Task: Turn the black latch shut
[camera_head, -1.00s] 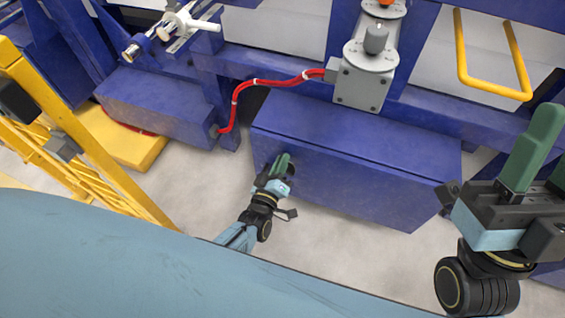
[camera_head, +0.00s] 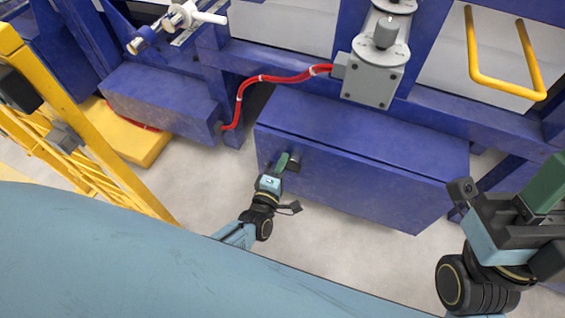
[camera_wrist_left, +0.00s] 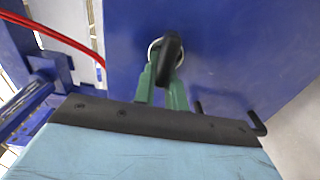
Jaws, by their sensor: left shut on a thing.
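The black latch (camera_wrist_left: 169,57) sits in a pale metal ring on the dark blue face of a large box (camera_head: 370,180). In the left wrist view its handle runs up and down the picture with a slight tilt. The green fingers of my left gripper (camera_wrist_left: 163,82) are shut on the latch, one on each side. In the head view my left gripper (camera_head: 283,163) is at the left part of the box's front, and the fingers partly hide the latch. My right gripper (camera_head: 546,185) is at the right edge, away from the latch, partly cut off.
A grey motor unit (camera_head: 375,75) with a red cable (camera_head: 262,78) is above the box. A yellow handle (camera_head: 505,88) is at upper right and a yellow ladder (camera_head: 75,130) at left. Two small black hooks (camera_wrist_left: 257,124) show by the box edge. Grey floor is clear below.

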